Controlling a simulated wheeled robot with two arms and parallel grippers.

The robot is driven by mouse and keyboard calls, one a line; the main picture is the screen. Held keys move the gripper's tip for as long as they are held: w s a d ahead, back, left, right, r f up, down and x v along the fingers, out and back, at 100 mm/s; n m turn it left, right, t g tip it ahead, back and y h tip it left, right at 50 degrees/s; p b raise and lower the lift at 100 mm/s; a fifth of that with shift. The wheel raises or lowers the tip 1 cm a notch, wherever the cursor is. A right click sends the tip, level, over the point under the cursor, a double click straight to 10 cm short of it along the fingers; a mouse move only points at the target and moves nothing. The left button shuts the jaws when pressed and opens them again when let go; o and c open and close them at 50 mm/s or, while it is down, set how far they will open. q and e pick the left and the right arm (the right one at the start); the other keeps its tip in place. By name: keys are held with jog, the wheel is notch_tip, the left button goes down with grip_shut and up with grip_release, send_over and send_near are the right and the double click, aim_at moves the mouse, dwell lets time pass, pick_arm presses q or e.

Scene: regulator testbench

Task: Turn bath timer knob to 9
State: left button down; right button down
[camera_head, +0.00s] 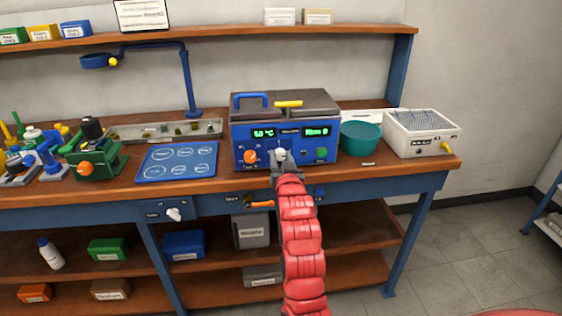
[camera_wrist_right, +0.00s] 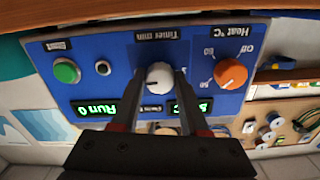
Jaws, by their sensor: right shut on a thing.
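The bath unit (camera_head: 345,128) is a blue box with a dark top on the bench. Its front has an orange heat knob (camera_head: 250,156), a green start button (camera_head: 321,153) and two green-lit displays; the right one seems to read "Run 0". The pale timer knob (camera_wrist_right: 159,74) sits between the orange knob and the button, under the label "Timer min". My right gripper (camera_head: 280,160) is at the panel, its two fingers shut on the timer knob. The wrist view shows the panel upside down; the knob's pointer and scale are too small to read. My left gripper is out of view.
A teal bowl (camera_head: 361,139) and a white box with a rack (camera_head: 420,131) stand right of the bath. A blue mat (camera_head: 177,160) and a metal tray (camera_head: 165,130) lie left. A small orange-handled item (camera_head: 258,204) is below the bench edge.

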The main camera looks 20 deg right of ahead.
jog(key=shift+f+m, duration=0.15)
jog(key=shift+m, duration=0.15)
jog(key=shift+c, duration=2.1)
grip_release()
jog(key=shift+s, duration=0.1)
jog(key=p+v, duration=0.9)
jog(key=v, duration=0.8)
jog(key=shift+s+a, duration=0.1)
